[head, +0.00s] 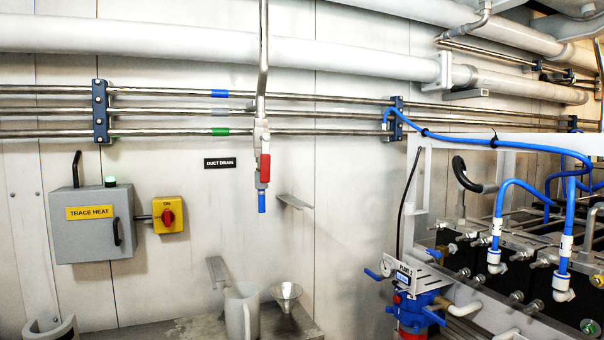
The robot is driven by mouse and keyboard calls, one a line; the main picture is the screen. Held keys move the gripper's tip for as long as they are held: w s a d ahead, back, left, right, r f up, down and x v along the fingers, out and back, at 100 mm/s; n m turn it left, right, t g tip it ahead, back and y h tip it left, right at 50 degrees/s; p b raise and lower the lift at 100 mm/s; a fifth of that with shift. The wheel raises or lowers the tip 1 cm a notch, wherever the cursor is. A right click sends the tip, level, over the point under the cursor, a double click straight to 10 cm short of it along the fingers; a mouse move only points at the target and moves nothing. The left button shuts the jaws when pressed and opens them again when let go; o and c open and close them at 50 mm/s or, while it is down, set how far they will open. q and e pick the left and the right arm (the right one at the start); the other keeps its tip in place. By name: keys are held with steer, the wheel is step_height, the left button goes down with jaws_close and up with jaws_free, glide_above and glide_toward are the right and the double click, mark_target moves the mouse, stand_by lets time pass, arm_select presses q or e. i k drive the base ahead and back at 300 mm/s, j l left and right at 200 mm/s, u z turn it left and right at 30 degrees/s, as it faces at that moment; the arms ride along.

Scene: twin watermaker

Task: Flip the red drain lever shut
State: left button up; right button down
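The red drain lever (265,167) is on a small valve on a thin vertical drain pipe (263,60) at the middle of the head view. The lever points downward, lying along the pipe. A short blue outlet (262,203) hangs open-ended below it. A black "DUCT DRAIN" label (220,163) is on the wall to the left of the valve. Neither of my grippers shows in the head view, and nothing touches the lever.
A grey trace heat box (92,240) and a yellow switch with red knob (168,215) are on the left wall. A jug (242,308) and funnel (286,293) stand below the drain. Framed machinery with blue hoses (500,215) fills the right. Space before the lever looks clear.

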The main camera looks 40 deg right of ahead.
mark_target(266, 156)
steer(key=i+z, duration=0.5)
steer(key=i+j+z, duration=0.1)
steer(key=i+z, duration=0.2)
steer(key=z, duration=0.15)
steer(key=i+j+z, duration=0.2)
steer(key=i+z, duration=0.25)
